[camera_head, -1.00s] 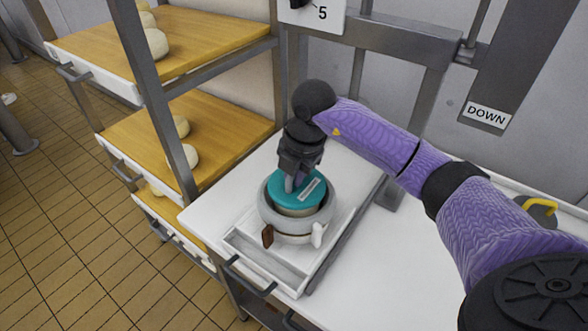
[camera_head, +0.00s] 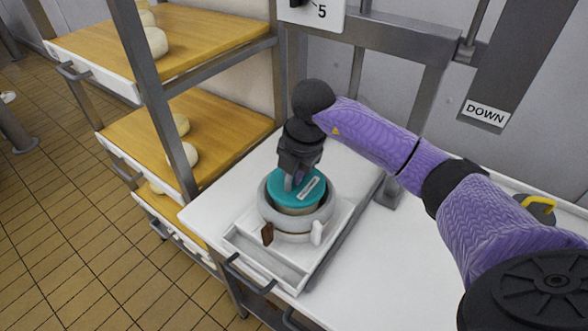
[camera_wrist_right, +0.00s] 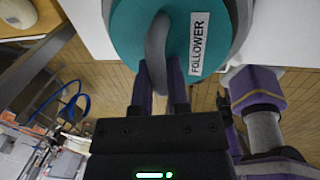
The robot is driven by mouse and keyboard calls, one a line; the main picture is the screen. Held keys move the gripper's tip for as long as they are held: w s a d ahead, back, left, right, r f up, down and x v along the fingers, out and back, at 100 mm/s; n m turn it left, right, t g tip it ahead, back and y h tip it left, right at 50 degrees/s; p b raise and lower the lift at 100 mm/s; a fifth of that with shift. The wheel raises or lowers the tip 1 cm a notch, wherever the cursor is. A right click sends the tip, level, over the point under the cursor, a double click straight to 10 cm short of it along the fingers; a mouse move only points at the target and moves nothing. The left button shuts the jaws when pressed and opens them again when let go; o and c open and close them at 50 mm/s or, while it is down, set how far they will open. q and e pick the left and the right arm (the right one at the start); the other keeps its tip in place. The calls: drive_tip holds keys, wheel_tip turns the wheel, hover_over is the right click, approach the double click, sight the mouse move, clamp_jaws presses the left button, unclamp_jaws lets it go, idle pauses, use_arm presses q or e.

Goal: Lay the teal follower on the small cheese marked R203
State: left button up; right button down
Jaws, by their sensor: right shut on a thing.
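The teal follower (camera_head: 290,186) is a round disc with a grey handle and a white label; the right wrist view shows it (camera_wrist_right: 195,15) with the word FOLLOWER. My right gripper (camera_head: 294,180) is shut on its handle, with the fingers (camera_wrist_right: 160,92) on either side of it. The follower is above a thick grey ring mould (camera_head: 272,218), over its opening. A pale beige band (camera_head: 296,210) shows between follower and ring; I cannot tell if it is cheese. No R203 mark is readable. My left gripper is not in view.
The mould stands on a white tray (camera_head: 262,253) on a white table (camera_head: 352,255). A rack with wooden shelves (camera_head: 215,125) holding pale round cheeses is at the left. A grey metal frame (camera_head: 420,100) stands behind. A dark weight with a yellow handle (camera_head: 541,206) is at the right.

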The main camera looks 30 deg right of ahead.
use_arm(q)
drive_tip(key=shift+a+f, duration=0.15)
use_arm(e)
drive_tip(key=shift+f, duration=0.25)
drive_tip(key=shift+f, duration=0.15)
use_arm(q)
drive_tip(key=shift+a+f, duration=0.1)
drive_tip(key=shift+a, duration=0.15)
use_arm(e)
drive_tip(key=shift+f, duration=0.15)
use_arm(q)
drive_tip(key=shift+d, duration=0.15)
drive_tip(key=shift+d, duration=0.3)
use_arm(e)
drive_tip(key=c, duration=0.5)
unclamp_jaws()
drive_tip(key=shift+c, duration=0.2)
wheel_tip(320, 180, up, 7)
drive_tip(key=p, duration=0.6)
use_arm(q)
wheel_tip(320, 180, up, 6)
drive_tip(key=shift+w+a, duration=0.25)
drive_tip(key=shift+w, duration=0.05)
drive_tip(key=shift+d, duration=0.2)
